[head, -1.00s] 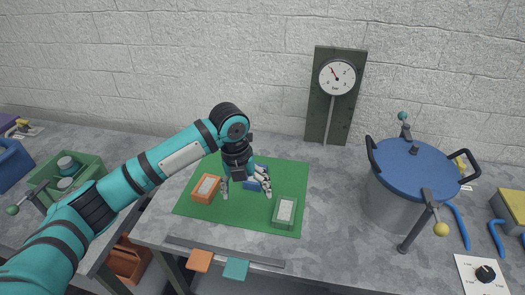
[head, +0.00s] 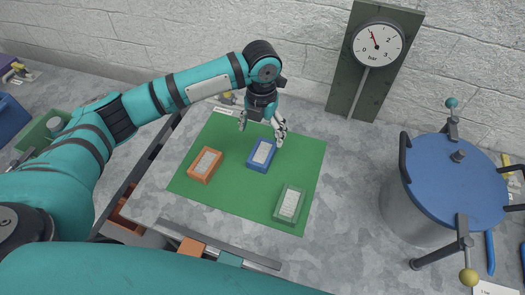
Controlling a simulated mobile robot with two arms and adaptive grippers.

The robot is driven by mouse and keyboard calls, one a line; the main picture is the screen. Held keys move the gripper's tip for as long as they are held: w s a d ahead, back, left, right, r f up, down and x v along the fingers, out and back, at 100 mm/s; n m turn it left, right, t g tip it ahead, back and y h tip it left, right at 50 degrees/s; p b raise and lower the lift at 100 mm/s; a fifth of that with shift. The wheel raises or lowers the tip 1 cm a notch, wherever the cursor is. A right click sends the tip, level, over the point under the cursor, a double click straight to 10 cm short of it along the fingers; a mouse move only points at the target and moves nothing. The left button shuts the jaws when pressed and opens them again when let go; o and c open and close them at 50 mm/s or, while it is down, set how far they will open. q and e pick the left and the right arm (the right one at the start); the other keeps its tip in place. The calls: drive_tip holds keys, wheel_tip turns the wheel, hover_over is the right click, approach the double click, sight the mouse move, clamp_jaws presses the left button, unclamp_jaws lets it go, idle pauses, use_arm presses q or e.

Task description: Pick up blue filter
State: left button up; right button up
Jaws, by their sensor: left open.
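The blue filter (head: 261,155), a small blue block with a pale top, lies on the green mat (head: 225,190) in the head view. It sits between an orange filter (head: 205,164) on the left and a green filter (head: 289,203) on the lower right. My left gripper (head: 261,128) is open and empty, its fingers spread and pointing down, just behind the blue filter in the picture. The blue filter shows whole; I cannot tell how high the fingertips are above the mat. My right gripper is not in view.
A large pot with a blue lid (head: 455,185) and clamp handles stands on the right. A pressure gauge (head: 378,44) on a dark board is at the back wall. Bare grey tabletop (head: 345,190) lies between mat and pot. A metal strip (head: 222,248) runs along the front edge.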

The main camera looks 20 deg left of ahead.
use_arm(q)
hover_over(262, 152)
wheel_tip(262, 152, down, 5)
drive_tip(key=shift+w+p, duration=0.15)
drive_tip(key=shift+p, duration=0.2)
drive_tip(key=shift+f+p, duration=0.85)
drive_tip(key=shift+f, duration=1.8)
drive_tip(key=c, duration=1.1)
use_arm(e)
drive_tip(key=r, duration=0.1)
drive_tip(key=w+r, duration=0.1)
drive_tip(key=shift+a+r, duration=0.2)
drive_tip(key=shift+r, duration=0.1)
